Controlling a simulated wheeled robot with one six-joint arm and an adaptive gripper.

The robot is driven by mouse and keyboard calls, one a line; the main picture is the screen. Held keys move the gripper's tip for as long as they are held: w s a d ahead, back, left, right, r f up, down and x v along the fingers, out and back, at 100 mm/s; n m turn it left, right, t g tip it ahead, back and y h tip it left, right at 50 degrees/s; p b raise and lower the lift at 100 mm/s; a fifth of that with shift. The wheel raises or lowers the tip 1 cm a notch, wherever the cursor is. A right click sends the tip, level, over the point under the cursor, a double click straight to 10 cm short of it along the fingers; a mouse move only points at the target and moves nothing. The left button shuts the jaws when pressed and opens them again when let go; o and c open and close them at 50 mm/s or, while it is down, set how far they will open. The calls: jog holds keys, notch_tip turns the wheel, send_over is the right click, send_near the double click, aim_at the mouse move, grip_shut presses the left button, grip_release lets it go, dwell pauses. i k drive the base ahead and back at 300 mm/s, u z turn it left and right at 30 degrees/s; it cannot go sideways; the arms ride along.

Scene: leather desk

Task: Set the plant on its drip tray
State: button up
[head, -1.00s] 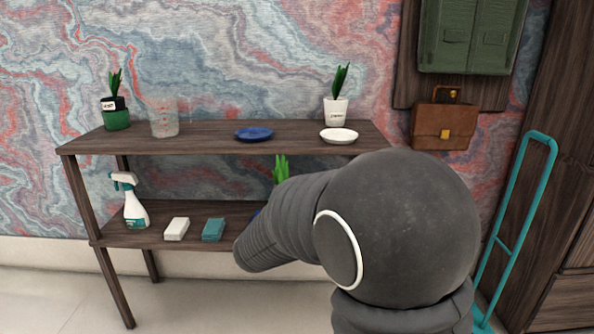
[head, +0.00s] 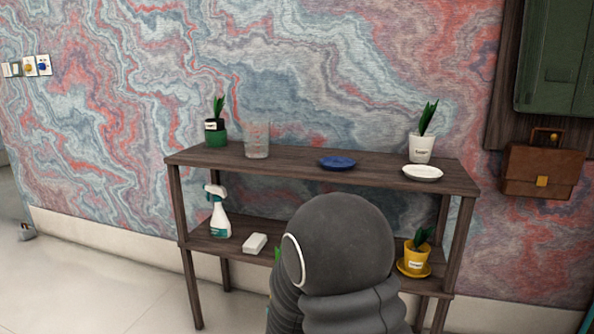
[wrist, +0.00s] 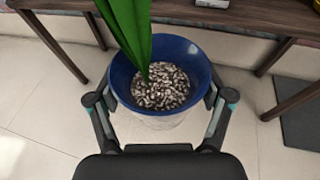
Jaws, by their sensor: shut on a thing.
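My gripper (wrist: 162,98) is shut on a potted plant, one finger on each side of its pot. The pot has a blue rim (wrist: 122,78), a pale lower part, grey pebbles and a green leaf (wrist: 128,28). The pot is held above the floor in front of the shelf unit. In the head view my arm hides most of the gripper and pot. An empty blue saucer (head: 338,163) lies on the top shelf, towards its middle. An empty white saucer (head: 422,173) lies to its right, in front of a plant in a white pot (head: 421,149).
The top shelf (head: 290,170) also bears a green-potted plant (head: 217,137) and a clear beaker (head: 257,140). Below are a spray bottle (head: 218,212), a white block (head: 255,243) and a yellow-potted plant (head: 416,258) on a yellow saucer (head: 402,270). A brown briefcase (head: 541,172) is at right.

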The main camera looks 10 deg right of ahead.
aim_at(337, 165)
jog(key=u, duration=2.75)
jog(key=k, duration=1.9)
jog(key=z, duration=2)
